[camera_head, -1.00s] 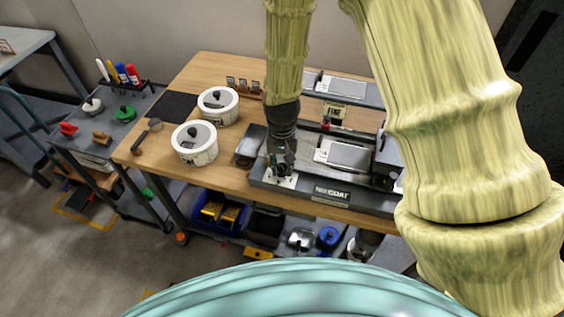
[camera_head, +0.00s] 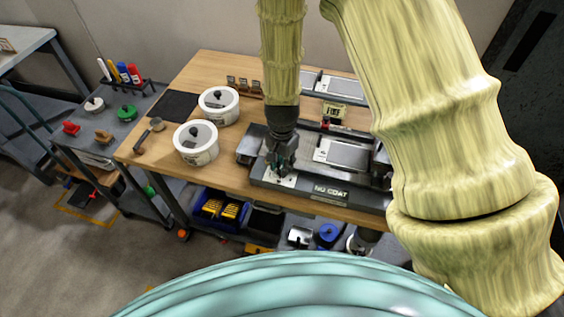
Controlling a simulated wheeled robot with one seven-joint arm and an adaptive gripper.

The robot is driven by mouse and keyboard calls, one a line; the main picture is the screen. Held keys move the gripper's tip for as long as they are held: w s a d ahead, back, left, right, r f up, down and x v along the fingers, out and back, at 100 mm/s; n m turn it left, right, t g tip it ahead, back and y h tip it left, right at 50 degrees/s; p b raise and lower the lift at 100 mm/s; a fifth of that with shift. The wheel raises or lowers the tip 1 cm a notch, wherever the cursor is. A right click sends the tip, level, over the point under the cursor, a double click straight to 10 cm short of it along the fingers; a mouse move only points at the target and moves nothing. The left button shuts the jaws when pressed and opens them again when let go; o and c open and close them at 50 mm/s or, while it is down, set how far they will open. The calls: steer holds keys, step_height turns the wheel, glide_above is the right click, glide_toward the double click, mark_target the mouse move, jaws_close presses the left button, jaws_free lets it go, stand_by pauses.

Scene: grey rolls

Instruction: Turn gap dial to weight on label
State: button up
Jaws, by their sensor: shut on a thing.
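My gripper (camera_head: 281,168) points down at the left end of the front machine (camera_head: 315,190), a dark unit with a light plate and a front label reading "NU COAT" (camera_head: 331,191). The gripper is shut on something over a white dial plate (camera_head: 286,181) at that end. The gap dial itself is hidden by the fingers, and its setting cannot be read. A second machine with a "FINE" label (camera_head: 334,113) stands behind. Two white round containers with dark knobs, one nearer (camera_head: 196,143) and one farther (camera_head: 218,105), stand on the wooden table; their markings are too small to read.
The wooden table (camera_head: 240,180) holds a black mat (camera_head: 173,107), a small scoop (camera_head: 150,130) and a rack of small blocks (camera_head: 243,86). A blue bin (camera_head: 220,209) sits on the shelf below. My arm covers the right side.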

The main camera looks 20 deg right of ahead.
stand_by(0.4)
steer(key=o, duration=1.1)
steer(key=shift+c, duration=0.2)
step_height(320, 180, up, 12)
stand_by(0.4)
